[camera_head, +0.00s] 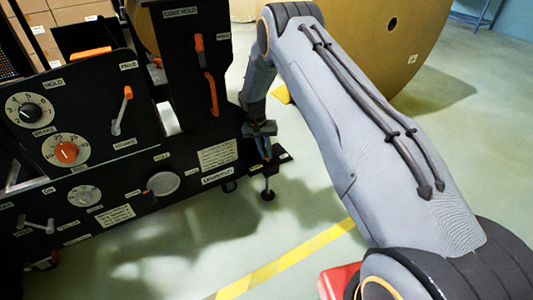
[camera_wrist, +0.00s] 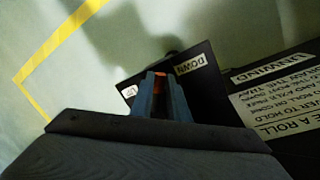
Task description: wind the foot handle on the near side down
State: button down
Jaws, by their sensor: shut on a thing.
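My gripper (camera_head: 266,152) reaches down beside the right end of the black machine (camera_head: 190,160). In the wrist view my gripper (camera_wrist: 160,82) has its blue-grey fingers close together, shut on a small reddish-orange piece (camera_wrist: 161,75), which I take for the foot handle. Most of the handle is hidden by the fingers. It sits over a black bracket with a "DOWN" label (camera_wrist: 190,65) and a smaller white label (camera_wrist: 130,91), partly readable. Below the bracket, the machine's foot (camera_head: 267,194) shows in the head view, at or close to the floor.
The machine's front carries an orange-tipped lever (camera_head: 122,110), an orange knob (camera_head: 67,152) and a grey round knob (camera_head: 162,183). A large brown roll (camera_head: 390,40) stands behind my arm. The floor in front has a yellow stripe (camera_head: 285,262) and is otherwise mostly clear.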

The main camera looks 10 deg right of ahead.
jog(key=shift+w+r, duration=0.1)
jog(key=c, duration=1.7)
grip_release()
notch_tip(320, 180, up, 10)
jog(key=shift+f+p, duration=0.1)
jog(key=shift+p, duration=1.05)
